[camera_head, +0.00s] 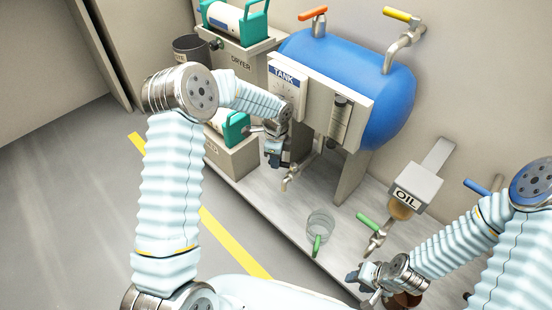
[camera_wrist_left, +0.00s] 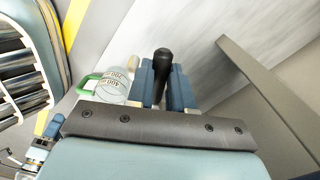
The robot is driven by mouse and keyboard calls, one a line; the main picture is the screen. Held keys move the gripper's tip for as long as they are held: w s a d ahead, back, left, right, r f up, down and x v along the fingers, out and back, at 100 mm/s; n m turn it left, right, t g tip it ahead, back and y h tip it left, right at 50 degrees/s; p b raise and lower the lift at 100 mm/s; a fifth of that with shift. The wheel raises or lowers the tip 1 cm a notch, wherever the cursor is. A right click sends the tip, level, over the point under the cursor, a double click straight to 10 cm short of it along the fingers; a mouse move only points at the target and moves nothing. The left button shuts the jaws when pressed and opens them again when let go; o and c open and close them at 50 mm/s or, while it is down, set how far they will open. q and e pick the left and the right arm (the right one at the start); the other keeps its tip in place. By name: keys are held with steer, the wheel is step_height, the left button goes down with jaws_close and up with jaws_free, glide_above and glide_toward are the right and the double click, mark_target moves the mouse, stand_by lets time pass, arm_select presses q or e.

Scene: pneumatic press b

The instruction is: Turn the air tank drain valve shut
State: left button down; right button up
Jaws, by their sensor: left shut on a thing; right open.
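The blue air tank (camera_head: 345,75) stands on its frame, with a panel marked TANK in front. The brass drain valve (camera_head: 290,180) shows below the tank. My left gripper (camera_head: 276,158) is at the valve, under the front panel. In the left wrist view its two blue fingers (camera_wrist_left: 163,85) are shut on a black valve handle (camera_wrist_left: 162,62), whose rounded end sticks out between them. In the head view the gripper hides this handle. My right gripper (camera_head: 364,279) is open at the lower right, near the oil outlet tap, and holds nothing that I can see.
A clear measuring cup (camera_head: 321,225) with a green handle stands on the bench below the valve. The oil unit (camera_head: 416,184) with a green-handled tap (camera_head: 369,224) is to the right. Orange (camera_head: 312,13) and yellow (camera_head: 401,14) handles top the tank. A dryer (camera_head: 240,62) stands left.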

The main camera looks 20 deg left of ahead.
arm_select(q)
steer(key=c, duration=1)
jaws_free()
steer(key=shift+r, duration=0.1)
steer(key=shift+r, duration=0.3)
step_height(320, 180, up, 3)
steer(key=s+d+r, duration=0.2)
steer(key=s+r, duration=0.2)
steer(key=s, duration=0.2)
steer(key=s+d+r, duration=0.2)
steer(key=s+r, duration=0.3)
steer(key=s, duration=0.2)
steer(key=shift+d+r+p, duration=0.15)
steer(key=shift+d+p, duration=0.2)
steer(key=shift+p, duration=0.05)
steer(key=shift+s, duration=0.1)
steer(key=shift+c, duration=0.2)
